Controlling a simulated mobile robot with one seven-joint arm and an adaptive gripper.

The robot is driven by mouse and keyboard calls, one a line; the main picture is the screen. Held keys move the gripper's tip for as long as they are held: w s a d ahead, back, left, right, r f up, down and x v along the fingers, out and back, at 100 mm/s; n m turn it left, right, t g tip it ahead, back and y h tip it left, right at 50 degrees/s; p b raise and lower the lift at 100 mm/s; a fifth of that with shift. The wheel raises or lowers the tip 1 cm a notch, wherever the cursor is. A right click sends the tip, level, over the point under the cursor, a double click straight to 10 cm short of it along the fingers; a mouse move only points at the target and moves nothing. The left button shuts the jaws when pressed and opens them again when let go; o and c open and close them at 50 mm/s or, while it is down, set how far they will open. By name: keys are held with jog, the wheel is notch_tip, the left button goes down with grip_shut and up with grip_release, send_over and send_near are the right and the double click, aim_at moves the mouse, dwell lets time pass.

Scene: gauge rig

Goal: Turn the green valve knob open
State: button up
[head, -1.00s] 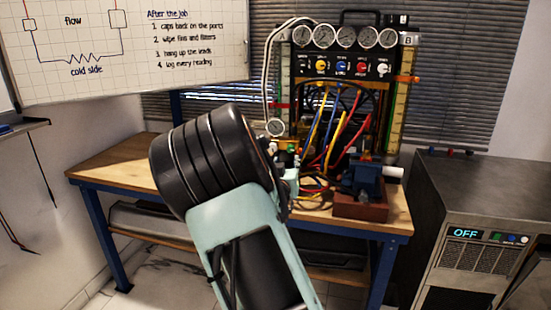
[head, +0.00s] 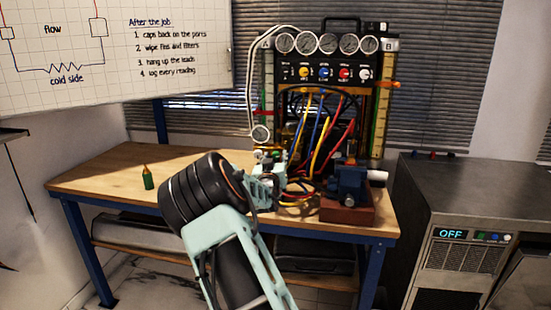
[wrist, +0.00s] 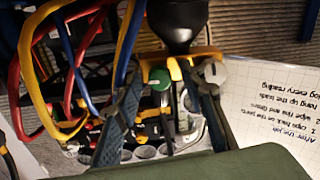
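The green valve knob (wrist: 159,78) shows in the wrist view with a pale stripe across it, beside a yellow fitting. My gripper (wrist: 164,82) has its two blue-grey fingers spread apart, one to each side of the knob in the picture. I cannot tell whether the fingertips reach as deep as the knob or touch it. In the head view my gripper (head: 268,178) is over the back of the bench, left of the blue vise, and my arm partly hides it. A small green spot (head: 277,152) there may be the knob.
The gauge rig (head: 324,72) stands behind with yellow, blue and red hoses (head: 318,130) hanging close by. A blue vise (head: 348,184) sits to the right. A small green bottle (head: 148,178) stands on the bench (head: 95,178), whose left part is mostly clear.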

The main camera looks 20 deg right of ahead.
jog(key=shift+w+d, duration=0.2)
jog(key=shift+w, duration=0.1)
grip_shut()
